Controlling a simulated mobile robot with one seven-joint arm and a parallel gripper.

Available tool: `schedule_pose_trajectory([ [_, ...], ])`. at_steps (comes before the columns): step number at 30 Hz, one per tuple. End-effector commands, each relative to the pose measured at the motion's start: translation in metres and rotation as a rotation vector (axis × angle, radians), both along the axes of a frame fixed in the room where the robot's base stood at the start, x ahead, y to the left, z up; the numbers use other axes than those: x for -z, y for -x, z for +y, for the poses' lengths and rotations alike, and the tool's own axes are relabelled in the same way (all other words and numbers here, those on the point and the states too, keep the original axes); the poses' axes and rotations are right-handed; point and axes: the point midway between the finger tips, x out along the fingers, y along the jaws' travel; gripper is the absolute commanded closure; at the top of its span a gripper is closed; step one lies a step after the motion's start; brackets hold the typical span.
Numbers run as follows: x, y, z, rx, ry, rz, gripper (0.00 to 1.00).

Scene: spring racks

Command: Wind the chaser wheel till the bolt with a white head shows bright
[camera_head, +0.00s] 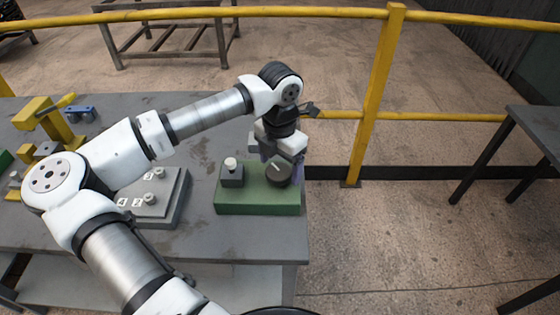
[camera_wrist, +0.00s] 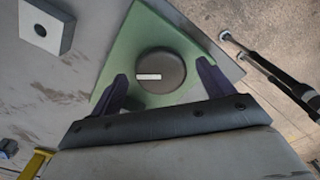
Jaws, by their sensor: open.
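A green base (camera_head: 258,202) sits at the table's right end. On it stand a small dark block with a white-headed bolt (camera_head: 231,163) and the round dark chaser wheel (camera_head: 279,175). The bolt's head looks white; I cannot tell if it is lit. My gripper (camera_head: 282,160) is over the wheel, pointing down and partly hiding it. In the wrist view, the wheel (camera_wrist: 165,63) has a pale mark on its face. My open fingers (camera_wrist: 162,74) straddle its near part, with a visible gap on each side; I see no contact. The bolt is not identifiable there.
A grey plate (camera_head: 170,205) with several numbered knobs lies left of the green base. A yellow clamp-like fixture (camera_head: 40,110) and a small blue part (camera_head: 80,113) are further left on the table. A yellow railing (camera_head: 376,95) runs behind. Another table (camera_head: 540,125) stands at right.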

Motion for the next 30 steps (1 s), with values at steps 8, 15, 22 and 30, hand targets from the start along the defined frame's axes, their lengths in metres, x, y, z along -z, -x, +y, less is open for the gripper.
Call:
schedule_pose_trajectory([
  [8,0.007,0.0003,-0.0004,0.001,0.001,-0.001,0.2],
  [15,0.0067,0.0003,-0.0003,0.001,0.0,0.0,0.37],
  [22,0.0065,0.0003,-0.0003,0.001,0.0,0.0,0.64],
  [30,0.0085,0.0002,-0.0002,0.033,-0.001,-0.001,0.64],
])
